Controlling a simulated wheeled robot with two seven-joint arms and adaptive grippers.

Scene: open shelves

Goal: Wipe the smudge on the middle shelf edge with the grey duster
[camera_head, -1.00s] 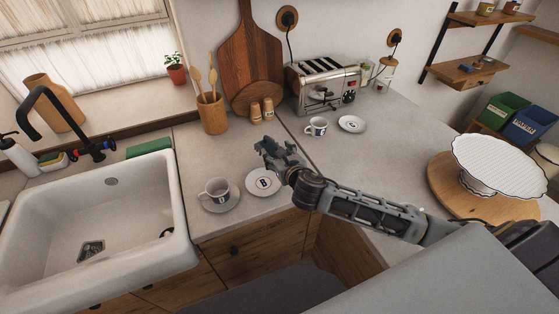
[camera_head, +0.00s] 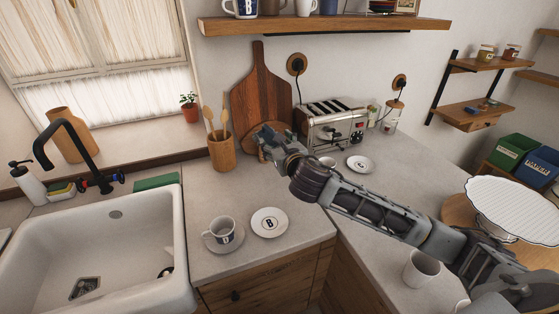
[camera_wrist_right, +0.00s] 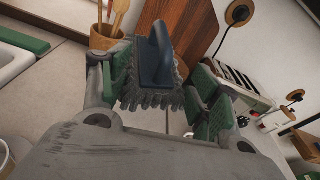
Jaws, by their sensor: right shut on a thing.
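My right gripper (camera_head: 268,140) is shut on the grey duster (camera_wrist_right: 150,93), which has a dark blue handle and a shaggy grey head. In the right wrist view the duster sits between the green-padded fingers. In the head view the duster is too small to make out clearly. The gripper is above the counter, in front of the wooden cutting board and left of the toaster. A wooden wall shelf (camera_head: 325,25) runs across the top of the head view; I cannot tell whether it is the middle one. No smudge can be made out. My left gripper is not in view.
Mugs stand on the shelf. The toaster (camera_head: 333,124), utensil pot (camera_head: 221,153) and cutting board (camera_head: 262,85) stand at the back of the counter (camera_head: 300,197). A cup (camera_head: 222,229) and a plate (camera_head: 269,222) lie nearer. Small shelves (camera_head: 475,116) hang at right.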

